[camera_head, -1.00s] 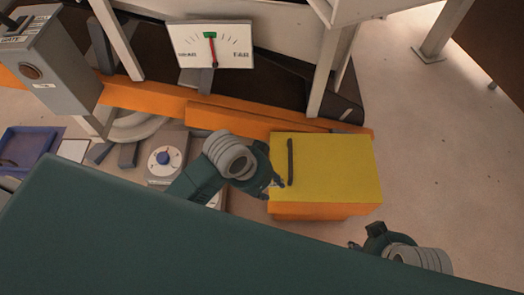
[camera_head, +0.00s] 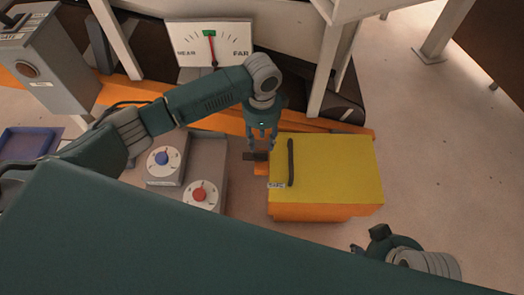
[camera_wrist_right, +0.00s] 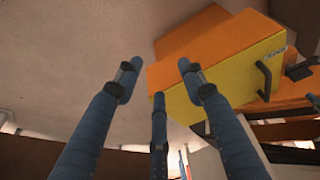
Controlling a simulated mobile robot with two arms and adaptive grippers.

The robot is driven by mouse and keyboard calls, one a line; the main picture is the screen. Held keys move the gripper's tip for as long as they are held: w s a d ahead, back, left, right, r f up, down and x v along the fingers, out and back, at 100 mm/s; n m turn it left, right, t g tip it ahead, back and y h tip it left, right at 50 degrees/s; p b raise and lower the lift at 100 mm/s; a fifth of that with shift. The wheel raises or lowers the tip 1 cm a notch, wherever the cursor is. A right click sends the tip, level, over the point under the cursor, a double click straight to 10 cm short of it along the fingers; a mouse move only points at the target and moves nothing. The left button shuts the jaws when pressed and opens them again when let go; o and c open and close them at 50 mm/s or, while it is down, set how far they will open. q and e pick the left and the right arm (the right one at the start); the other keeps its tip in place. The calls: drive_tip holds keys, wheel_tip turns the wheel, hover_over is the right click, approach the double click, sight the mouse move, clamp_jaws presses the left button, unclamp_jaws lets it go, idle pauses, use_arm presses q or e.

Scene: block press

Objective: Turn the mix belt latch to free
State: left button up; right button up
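A small dark bar (camera_head: 256,156), which looks like the latch, sits on an orange mount at the left side of the yellow-topped box in the head view. A small white label (camera_head: 276,185) is below it, too small to read surely. My left gripper (camera_head: 262,146) is at the bar's upper side, fingers pointing down the picture with a gap between them. Whether they touch the bar cannot be told. My right gripper (camera_head: 366,241) is away at the lower right. The right wrist view shows its fingers (camera_wrist_right: 158,78) spread and empty.
The yellow-topped box (camera_head: 335,165) has a dark handle (camera_head: 291,162). Left of the bar are a blue-knob dial (camera_head: 162,158) and a red-knob dial (camera_head: 200,194). A NEAR-FAR gauge (camera_head: 210,45) stands behind my left arm. The floor at right is clear.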

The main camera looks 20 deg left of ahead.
sight(262, 153)
use_arm(q)
wheel_tip(262, 153, down, 5)
drive_tip(key=shift+r+b, duration=0.2)
drive_tip(key=shift+b, duration=0.4)
drive_tip(key=shift+f, duration=0.95)
use_arm(e)
drive_tip(key=w+a+r+t, duration=0.1)
drive_tip(key=w+a+t, duration=0.1)
drive_tip(key=w, duration=0.5)
drive_tip(key=shift+t+y, duration=0.4)
drive_tip(key=shift+t, duration=0.2)
use_arm(q)
drive_tip(key=shift+c, duration=0.3)
use_arm(e)
drive_tip(key=shift+w+r, duration=0.1)
use_arm(q)
clamp_jaws()
